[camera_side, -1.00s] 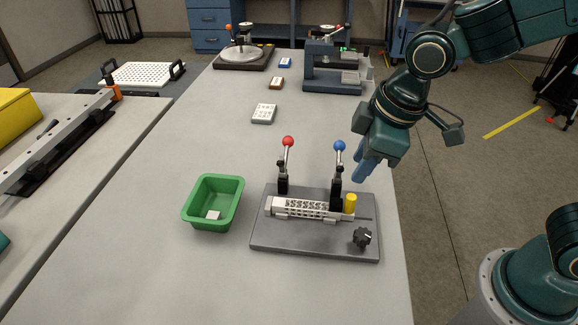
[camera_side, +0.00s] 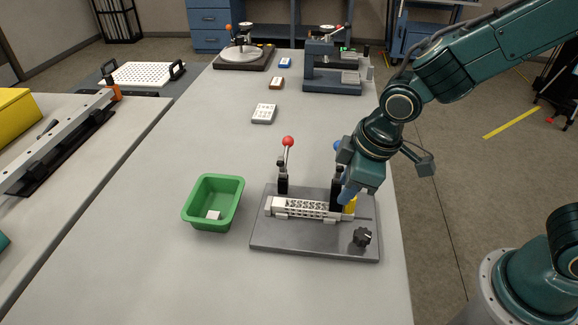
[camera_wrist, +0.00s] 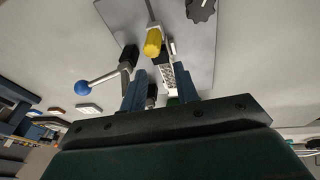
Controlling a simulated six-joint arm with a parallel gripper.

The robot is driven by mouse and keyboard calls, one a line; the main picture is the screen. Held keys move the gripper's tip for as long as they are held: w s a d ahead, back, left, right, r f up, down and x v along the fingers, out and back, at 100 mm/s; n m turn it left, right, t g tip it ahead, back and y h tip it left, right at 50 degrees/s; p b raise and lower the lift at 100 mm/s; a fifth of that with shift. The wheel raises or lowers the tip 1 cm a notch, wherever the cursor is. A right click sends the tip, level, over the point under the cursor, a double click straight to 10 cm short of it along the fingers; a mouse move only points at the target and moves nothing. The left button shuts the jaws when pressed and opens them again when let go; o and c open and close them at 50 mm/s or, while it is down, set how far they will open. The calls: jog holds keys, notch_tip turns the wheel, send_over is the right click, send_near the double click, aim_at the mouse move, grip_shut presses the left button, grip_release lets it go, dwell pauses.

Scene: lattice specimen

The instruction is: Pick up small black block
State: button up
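No separate small black block stands out clearly. A dark knob-like piece (camera_side: 362,237) sits on the front right of the grey plate (camera_side: 300,242); it also shows at the top of the wrist view (camera_wrist: 200,9). Black clamp bases carry the red-ball lever (camera_side: 283,184) and the blue-ball lever (camera_wrist: 129,56). A white lattice specimen (camera_side: 300,208) lies across the plate beside a yellow cylinder (camera_wrist: 153,42). My gripper (camera_side: 346,196) is over the plate's right side, partly hiding the blue-ball clamp and yellow cylinder. In the wrist view its blue fingers (camera_wrist: 160,77) are apart, with nothing visibly held.
A grey-white box (camera_side: 264,113) lies farther back. The table's front left is clear.

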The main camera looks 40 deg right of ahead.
aim_at(333, 201)
jog(key=shift+x, duration=2.35)
jog(key=shift+s, duration=0.1)
jog(key=c, duration=0.6)
jog(key=shift+c, duration=0.2)
jog(key=shift+r, duration=0.6)
jog(key=shift+a+r, duration=0.1)
jog(key=shift+r, duration=0.05)
jog(key=w+a, duration=2.2)
jog(key=shift+w+a, duration=0.2)
jog(key=shift+w, duration=0.1)
